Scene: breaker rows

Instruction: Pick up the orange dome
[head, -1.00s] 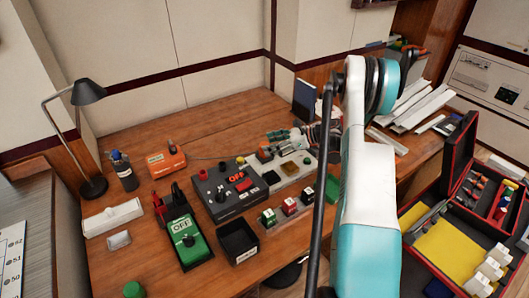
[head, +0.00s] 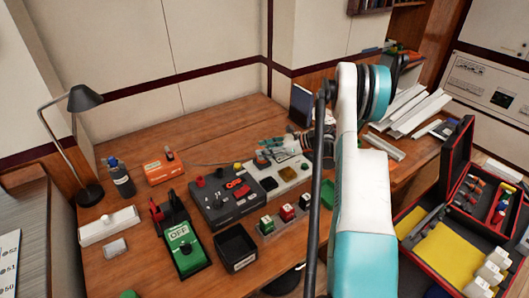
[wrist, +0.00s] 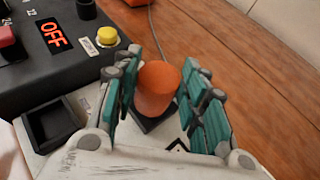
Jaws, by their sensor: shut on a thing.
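The orange dome (wrist: 157,88) stands between the two teal-padded fingers of my gripper (wrist: 158,95) in the wrist view. The gripper is shut on it from both sides. A dark square recess (wrist: 152,124) in a pale tray shows just below the dome; I cannot tell whether the dome still touches it. In the head view my gripper (head: 277,149) is over the far left end of the pale tray (head: 302,178), and the dome is small there and partly hidden by the fingers.
A dark control box (head: 228,200) with a red OFF display and a yellow button (wrist: 106,37) stands close left of my gripper. An empty dark square recess (wrist: 50,122) lies nearer. Colored blocks (head: 287,212) and a black bin (head: 235,247) are in front. Bare wood lies to the right in the wrist view.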

